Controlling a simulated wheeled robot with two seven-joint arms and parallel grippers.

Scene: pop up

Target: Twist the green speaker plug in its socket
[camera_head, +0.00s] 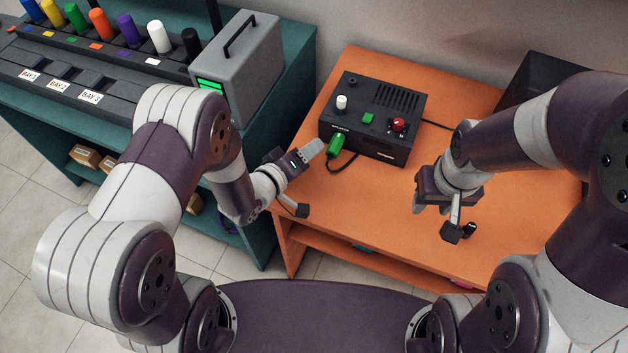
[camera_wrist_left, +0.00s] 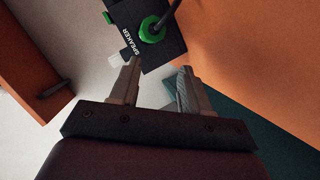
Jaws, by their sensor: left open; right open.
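The green speaker plug (camera_head: 336,147) sits at the front left of the black box (camera_head: 360,143), with a dark cable hanging from it. In the left wrist view the plug (camera_wrist_left: 152,30) shows as a green ring with a dark cable, beside the word SPEAKER on the box (camera_wrist_left: 176,42). The socket behind it is hidden. My left gripper (camera_head: 314,150) is open, just left of the plug; in its wrist view the empty fingers (camera_wrist_left: 158,70) point toward the plug, apart from it. My right gripper (camera_head: 432,207) is open and empty above the orange table, right of the box.
The orange table (camera_head: 330,220) has free room in front of the box. The box carries a white knob (camera_head: 341,102), a green button (camera_head: 367,118) and a red knob (camera_head: 398,125). A grey case (camera_head: 235,70) stands on the teal bench at left.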

